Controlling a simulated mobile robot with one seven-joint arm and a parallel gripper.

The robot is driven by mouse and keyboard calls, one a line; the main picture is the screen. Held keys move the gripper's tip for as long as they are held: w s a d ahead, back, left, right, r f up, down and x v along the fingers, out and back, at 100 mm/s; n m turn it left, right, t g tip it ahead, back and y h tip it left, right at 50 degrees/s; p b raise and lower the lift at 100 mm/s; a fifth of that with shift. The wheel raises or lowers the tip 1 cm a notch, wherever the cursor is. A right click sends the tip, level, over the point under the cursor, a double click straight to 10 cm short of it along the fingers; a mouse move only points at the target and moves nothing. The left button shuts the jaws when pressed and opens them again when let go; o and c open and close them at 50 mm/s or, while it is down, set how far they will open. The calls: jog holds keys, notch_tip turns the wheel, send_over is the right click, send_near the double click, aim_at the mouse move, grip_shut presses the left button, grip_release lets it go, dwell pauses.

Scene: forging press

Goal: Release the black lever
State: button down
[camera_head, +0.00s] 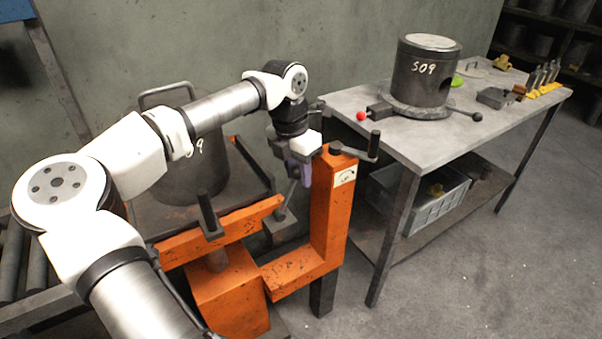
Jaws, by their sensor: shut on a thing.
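My gripper (300,178) points down beside the left face of the orange post, with purple-grey fingers. It is shut on the black lever (288,199), a thin dark rod that slants down and left from the fingers. The fingers and wrist hide the lever's upper end, so the exact grip point cannot be seen. The orange press frame (332,215) stands around it. A dark crank handle (357,152) sits on top of the orange post, just right of my gripper.
A large dark cylinder (185,175) with a top handle stands behind my arm. A second upright dark handle (206,212) rises from the orange frame. The grey workbench (380,140) at right carries a cylinder marked S09 (425,75). Floor at lower right is clear.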

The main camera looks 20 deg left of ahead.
jog(key=s+a+t+h+b, duration=0.4)
jog(key=s+a+t+b, duration=0.1)
jog(key=b, duration=0.5)
jog(key=shift+s+a, duration=0.55)
jog(key=shift+s, duration=0.85)
jog(key=shift+s+a+r+b, duration=0.1)
jog(key=shift+b, duration=0.2)
jog(key=c, duration=1.1)
grip_release()
